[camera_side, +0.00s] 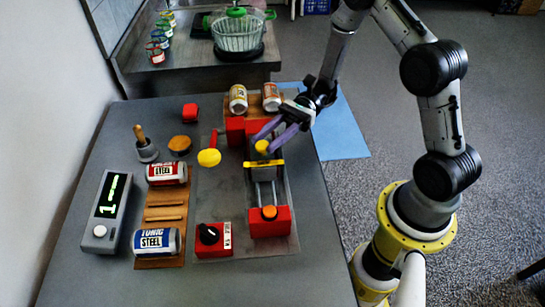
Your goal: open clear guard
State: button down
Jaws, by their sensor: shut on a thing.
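My gripper (268,138), with purple fingers, reaches in from the upper right and is shut on a small yellow knob (262,147). The knob is at the far half of a red-ended fixture with metal rails. A yellow bar (264,163) crosses the rails just in front of my fingers. The clear guard itself is hard to make out; I cannot tell its outline or how far open it is. An orange button (269,212) sits on the near red block (268,225). My fingers partly hide the far red block (236,130).
Left of the fixture are a yellow paddle (209,157) and a red box with a black dial (209,236). Cans (157,241) lie on wooden racks. A green-lit display (107,207) and a bell (145,147) stand further left. The table's near right is clear.

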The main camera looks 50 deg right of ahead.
jog(key=shift+w+d, duration=0.65)
jog(key=shift+d, duration=0.05)
jog(key=c, duration=0.5)
grip_release()
jog(key=shift+c, duration=0.2)
jog(key=d, duration=1.3)
jog(key=shift+d, duration=0.4)
